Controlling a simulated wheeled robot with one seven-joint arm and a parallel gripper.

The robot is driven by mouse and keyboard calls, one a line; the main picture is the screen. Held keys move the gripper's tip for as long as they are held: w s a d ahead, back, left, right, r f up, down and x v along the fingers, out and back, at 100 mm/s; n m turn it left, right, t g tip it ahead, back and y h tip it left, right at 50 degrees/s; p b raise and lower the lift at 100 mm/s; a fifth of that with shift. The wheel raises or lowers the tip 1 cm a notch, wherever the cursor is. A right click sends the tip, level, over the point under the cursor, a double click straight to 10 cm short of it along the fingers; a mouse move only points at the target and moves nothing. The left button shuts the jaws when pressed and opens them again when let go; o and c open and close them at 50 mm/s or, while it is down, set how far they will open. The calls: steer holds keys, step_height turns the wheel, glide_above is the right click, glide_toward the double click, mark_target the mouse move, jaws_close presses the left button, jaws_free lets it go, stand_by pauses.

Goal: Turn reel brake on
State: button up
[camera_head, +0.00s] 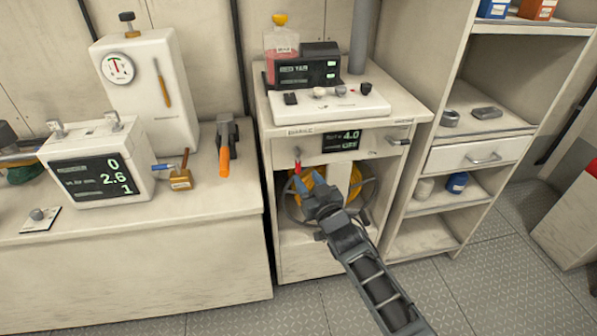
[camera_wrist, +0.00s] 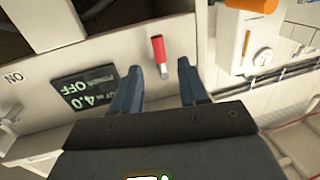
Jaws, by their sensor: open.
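A small lever with a red grip (camera_head: 297,167) hangs from the front panel of the middle cabinet, below a small label. It also shows in the wrist view, red grip (camera_wrist: 158,48) and pale stub, just beyond and between my fingertips. A dark display (camera_head: 342,141) to its right reads 4.0 and OFF. It also shows in the wrist view (camera_wrist: 85,92). A reel with orange windings (camera_head: 308,187) sits in the opening below, partly hidden by my gripper. My gripper (camera_head: 309,178) is open and empty, close to the lever. In the wrist view its fingers (camera_wrist: 159,72) do not visibly touch it.
A dark-tipped handle (camera_head: 401,141) is at the panel's right end. A control box with knobs (camera_head: 330,103) stands on top. Left is a bench with a display box (camera_head: 97,165) and an orange-handled lever (camera_head: 225,155). Open shelves (camera_head: 440,205) stand at right.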

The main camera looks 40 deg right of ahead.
mark_target(299, 167)
steer(key=shift+b+x, duration=0.4)
steer(key=shift+x, duration=2.05)
steer(key=shift+c, duration=0.3)
jaws_close()
